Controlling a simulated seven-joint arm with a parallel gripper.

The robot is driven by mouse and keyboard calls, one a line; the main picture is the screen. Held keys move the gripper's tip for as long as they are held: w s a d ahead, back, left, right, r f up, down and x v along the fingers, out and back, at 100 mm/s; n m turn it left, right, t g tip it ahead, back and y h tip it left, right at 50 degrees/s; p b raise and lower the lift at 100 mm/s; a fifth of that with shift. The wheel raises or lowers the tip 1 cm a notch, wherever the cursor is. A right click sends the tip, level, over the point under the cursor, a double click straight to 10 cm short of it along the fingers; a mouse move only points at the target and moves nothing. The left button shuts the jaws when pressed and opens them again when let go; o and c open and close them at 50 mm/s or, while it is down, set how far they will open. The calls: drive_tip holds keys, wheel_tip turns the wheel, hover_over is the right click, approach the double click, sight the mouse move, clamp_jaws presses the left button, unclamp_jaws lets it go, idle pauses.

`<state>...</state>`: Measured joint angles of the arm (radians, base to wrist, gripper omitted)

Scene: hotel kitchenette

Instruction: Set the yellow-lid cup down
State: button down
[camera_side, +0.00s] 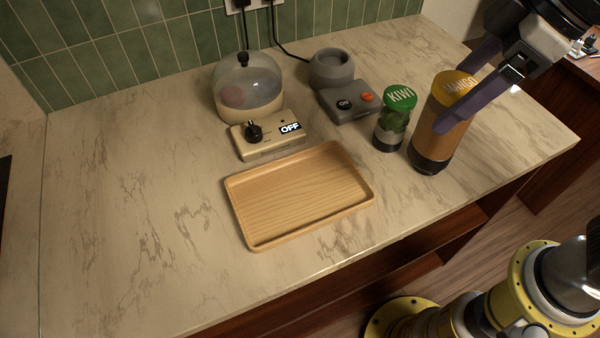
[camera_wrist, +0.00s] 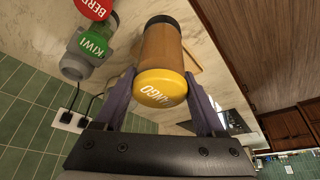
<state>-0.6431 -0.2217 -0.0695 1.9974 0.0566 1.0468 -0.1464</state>
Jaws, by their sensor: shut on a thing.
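The yellow-lid cup (camera_side: 441,135) has an orange-brown body, a dark base and a lettered yellow lid. It stands nearly upright at the right of the side view, beside the green-lid KIWI cup (camera_side: 393,118). My gripper (camera_side: 453,96) is shut on it near the lid, one finger on each side. In the wrist view, the yellow-lid cup (camera_wrist: 160,55) sits between the fingers of my gripper (camera_wrist: 160,77), lid toward the camera. I cannot tell whether its base touches the counter (camera_side: 140,200).
A wooden tray (camera_side: 250,236) lies empty at the middle. Behind it are a domed cooker (camera_side: 262,112) marked OFF and a grey appliance (camera_side: 345,100) marked ON. A red-lid cup (camera_wrist: 95,8) shows in the wrist view. The counter's left side is clear.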

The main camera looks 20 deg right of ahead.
drive_tip(key=shift+s+a+f, duration=0.15)
drive_tip(key=shift+s+f, duration=0.05)
drive_tip(key=w+a+f, duration=0.8)
drive_tip(key=w+f, duration=0.2)
drive_tip(key=f, duration=0.3)
drive_tip(key=shift+w+a, duration=0.2)
drive_tip(key=shift+a, duration=0.15)
unclamp_jaws()
drive_tip(key=shift+f, duration=0.15)
drive_tip(key=v, duration=1.2)
